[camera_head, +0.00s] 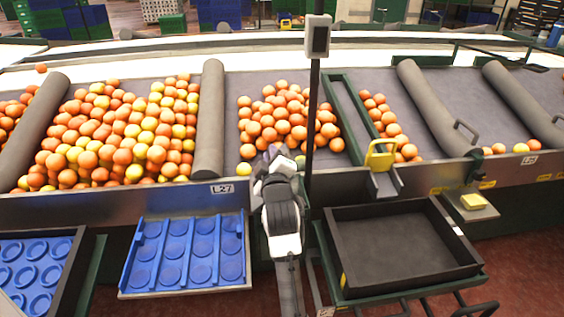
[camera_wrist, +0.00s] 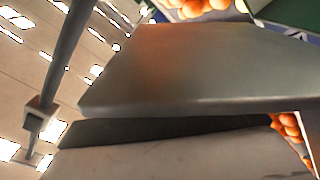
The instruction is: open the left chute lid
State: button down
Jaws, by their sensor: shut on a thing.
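My gripper (camera_head: 276,154) is at the front edge of the sorting bed, just right of the L27 label, below the middle pile of oranges. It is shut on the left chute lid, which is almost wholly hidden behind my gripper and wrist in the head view. I cannot tell the lid's angle. In the wrist view a broad grey surface fills the middle, close to the camera; I cannot tell whether it is the lid. The right chute lid (camera_head: 386,184) has a yellow handle (camera_head: 380,155) and is apart from my gripper.
A dark post with a screen (camera_head: 318,37) stands just right of my gripper. A blue tray (camera_head: 187,251) lies below left, and an empty black crate (camera_head: 400,247) below right. Oranges (camera_head: 283,115) lie on the bed between grey rollers (camera_head: 209,120).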

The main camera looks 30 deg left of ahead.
jog(key=s+a+r+n, duration=0.1)
jog(key=s+a+n, duration=0.3)
jog(key=a+n, duration=0.3)
jog(key=shift+s+r, duration=0.3)
jog(key=shift+r, duration=0.05)
dwell(0.4)
jog(key=c, duration=1.5)
grip_release()
jog(key=shift+f, duration=0.1)
jog(key=shift+o, duration=0.2)
jog(key=shift+s+f, duration=0.1)
